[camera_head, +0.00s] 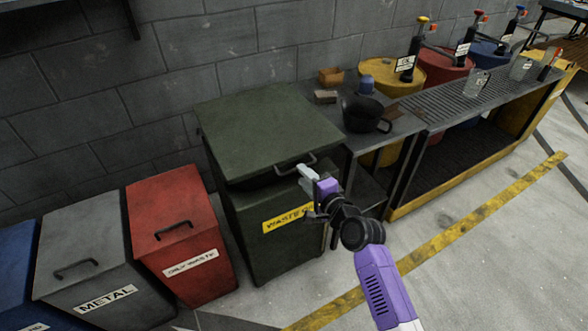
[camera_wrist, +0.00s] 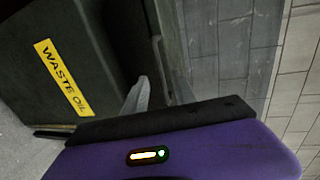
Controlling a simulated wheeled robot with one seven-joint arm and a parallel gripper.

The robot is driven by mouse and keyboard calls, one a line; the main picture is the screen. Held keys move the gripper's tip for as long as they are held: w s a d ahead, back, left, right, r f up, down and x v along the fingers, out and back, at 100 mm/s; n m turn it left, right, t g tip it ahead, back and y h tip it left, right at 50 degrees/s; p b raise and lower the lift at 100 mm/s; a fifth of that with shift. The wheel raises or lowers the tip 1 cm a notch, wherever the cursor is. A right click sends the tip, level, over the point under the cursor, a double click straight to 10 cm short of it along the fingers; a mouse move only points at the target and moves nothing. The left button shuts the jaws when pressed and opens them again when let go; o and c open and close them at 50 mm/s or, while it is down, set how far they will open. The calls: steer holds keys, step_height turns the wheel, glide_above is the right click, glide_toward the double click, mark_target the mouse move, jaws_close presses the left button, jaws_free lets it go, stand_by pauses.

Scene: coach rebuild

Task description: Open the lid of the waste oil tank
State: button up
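The waste oil tank (camera_head: 275,235) is a dark green box with a yellow label, in the middle of the head view. Its lid (camera_head: 265,125) lies over the top, with a dark gap under its front edge. A bar handle (camera_head: 287,167) is on the lid's front. My gripper (camera_head: 307,174) is at the handle's right end. In the wrist view the tank (camera_wrist: 85,50) fills the left. The handle (camera_wrist: 158,62) runs between my spread fingers (camera_wrist: 157,90); I cannot see clear contact with either.
A red bin (camera_head: 180,225) and a grey metal bin (camera_head: 85,255) stand left of the tank. To the right are a small table with a black pot (camera_head: 362,113) and a grated bench (camera_head: 465,95). A block wall is behind. The floor in front (camera_head: 470,260) is clear.

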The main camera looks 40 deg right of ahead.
steer(key=x, duration=0.5)
steer(key=shift+d, duration=0.1)
jaws_close()
stand_by(1.3)
